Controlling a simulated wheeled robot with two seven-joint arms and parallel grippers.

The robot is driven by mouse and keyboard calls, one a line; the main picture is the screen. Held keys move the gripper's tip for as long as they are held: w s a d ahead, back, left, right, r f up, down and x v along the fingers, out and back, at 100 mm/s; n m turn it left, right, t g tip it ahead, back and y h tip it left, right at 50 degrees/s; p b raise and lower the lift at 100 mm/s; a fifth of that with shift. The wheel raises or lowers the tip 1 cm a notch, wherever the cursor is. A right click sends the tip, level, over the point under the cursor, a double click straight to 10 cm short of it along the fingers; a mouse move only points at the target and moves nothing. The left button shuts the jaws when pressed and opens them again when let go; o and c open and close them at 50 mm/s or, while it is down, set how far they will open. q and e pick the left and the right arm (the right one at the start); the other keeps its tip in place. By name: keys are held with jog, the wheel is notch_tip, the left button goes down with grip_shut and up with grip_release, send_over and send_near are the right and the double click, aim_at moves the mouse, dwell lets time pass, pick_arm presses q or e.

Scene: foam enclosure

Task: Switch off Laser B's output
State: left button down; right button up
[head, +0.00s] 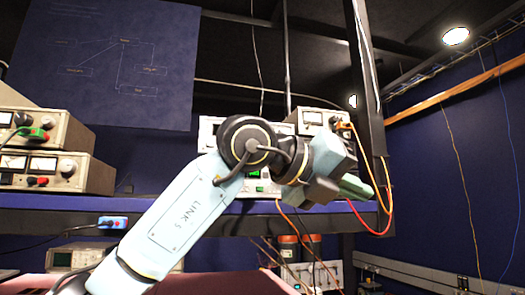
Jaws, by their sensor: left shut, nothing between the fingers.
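My left gripper (352,190) is in front of the shelf, right of the picture's middle, at the end of my pale blue arm. It is shut and holds nothing. Behind it, a white instrument (210,130) with small green lights stands on the shelf; my arm and wrist hide most of its front. A second instrument (311,117) shows behind and above my wrist, with orange and red cables at its right. No readable label tells which unit is Laser B, and no output switch can be made out. My right gripper is not in view.
Two stacked meter units (75,172) stand at the left end of the shelf (180,222). A small blue device (113,221) is at the shelf's front edge. An oscilloscope (88,257) sits below. A dark post (368,90) and looping cables are right of my gripper.

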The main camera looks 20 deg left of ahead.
pick_arm(q)
jog(key=s+a+r+n+t+y, duration=0.2)
jog(key=a+r+n+t+y, duration=0.2)
jog(key=a+r+y, duration=0.4)
jog(key=a+r+n, duration=0.1)
jog(key=a+r, duration=0.1)
jog(key=a, duration=0.1)
jog(key=shift+s+a+r+n, duration=0.25)
jog(key=shift+a+n, duration=0.15)
jog(key=w+a+p, duration=0.4)
jog(key=w+a, duration=0.1)
jog(key=w, duration=0.2)
jog(key=shift+w, duration=0.15)
dwell(1.4)
jog(key=shift+w+a, duration=0.15)
jog(key=shift+w, duration=0.2)
